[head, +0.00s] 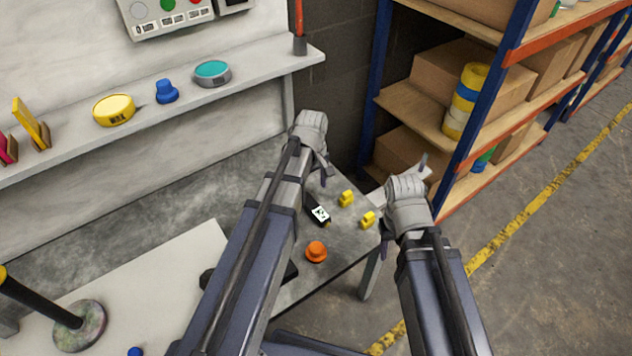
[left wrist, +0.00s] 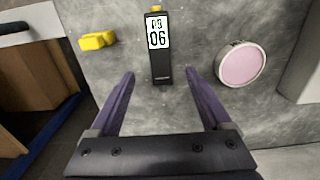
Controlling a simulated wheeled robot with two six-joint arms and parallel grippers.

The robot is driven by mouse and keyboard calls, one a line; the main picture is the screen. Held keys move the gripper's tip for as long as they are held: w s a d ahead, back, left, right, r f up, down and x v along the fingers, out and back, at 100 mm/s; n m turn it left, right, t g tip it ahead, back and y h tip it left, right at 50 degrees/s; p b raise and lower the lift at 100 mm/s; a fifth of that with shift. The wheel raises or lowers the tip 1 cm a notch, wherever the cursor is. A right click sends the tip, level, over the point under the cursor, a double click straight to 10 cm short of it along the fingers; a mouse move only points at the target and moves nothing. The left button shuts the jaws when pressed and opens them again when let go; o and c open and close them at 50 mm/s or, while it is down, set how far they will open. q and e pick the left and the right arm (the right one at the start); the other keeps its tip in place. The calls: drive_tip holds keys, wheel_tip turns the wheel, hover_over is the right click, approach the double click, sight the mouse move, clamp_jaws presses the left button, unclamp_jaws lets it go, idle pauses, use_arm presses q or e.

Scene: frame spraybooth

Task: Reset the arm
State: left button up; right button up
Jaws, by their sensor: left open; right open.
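My left gripper (head: 318,172) is over the grey table (head: 185,195), near its far right corner. A black handheld meter (left wrist: 160,62) with a white display reading 09 over 06 lies on the table just beyond the fingertips. The meter also shows beside the left gripper in the head view (head: 318,211). My right gripper (head: 404,203) is past the table's right edge, in front of the shelving, with its fingers apart and nothing seen in them.
A pink-faced round tin (left wrist: 241,64) lies right of the meter. A ledge (head: 75,145) holds a yellow tin (head: 114,110) and a blue knob (head: 166,91). Shelving (head: 478,133) stands right.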

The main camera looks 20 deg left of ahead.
use_arm(q)
drive_tip(key=s+d+r+m+p, duration=0.6)
drive_tip(key=s+r+m+p, duration=0.1)
drive_tip(key=r+p, duration=0.3)
drive_tip(key=s+d+r+m+y+p, duration=0.1)
drive_tip(key=s+d+r+m+p, duration=0.5)
drive_tip(key=r+p, duration=0.4)
drive_tip(key=shift+s+d+m, duration=0.4)
drive_tip(key=shift+s+m, duration=0.2)
drive_tip(key=shift+s, duration=0.1)
use_arm(e)
wheel_tip(320, 180, up, 20)
drive_tip(key=shift+c, duration=0.2)
